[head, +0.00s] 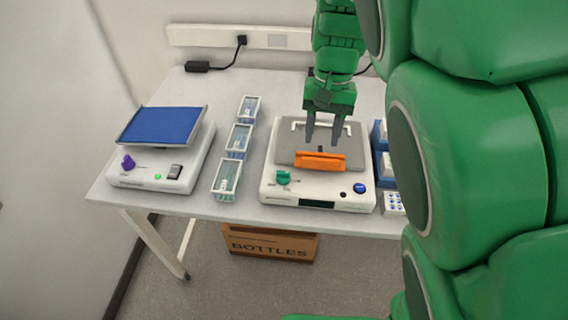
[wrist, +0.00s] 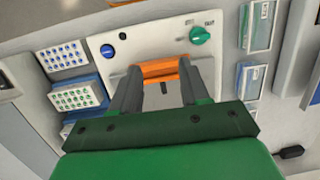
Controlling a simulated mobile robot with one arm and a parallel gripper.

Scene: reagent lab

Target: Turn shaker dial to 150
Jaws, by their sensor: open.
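A white bench device (head: 318,195) with a flat grey plate stands at the middle right of the table; it looks like the shaker. Its green dial (head: 283,177) is at the front left corner and also shows at the top of the wrist view (wrist: 200,35). Small markings sit beside the dial; I cannot read them or the dial's setting. An orange bar (head: 320,162) lies along the plate's front edge. My gripper (head: 323,142) is open, pointing down over the plate behind the orange bar, apart from the dial.
A second device with a tilted blue platform (head: 162,125) and a purple dial (head: 128,162) stands at the left. Several clear boxes (head: 227,178) stand between the devices. Blue racks (wrist: 66,58) stand close on the shaker's other side. A blue button (head: 359,188) is at its front right.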

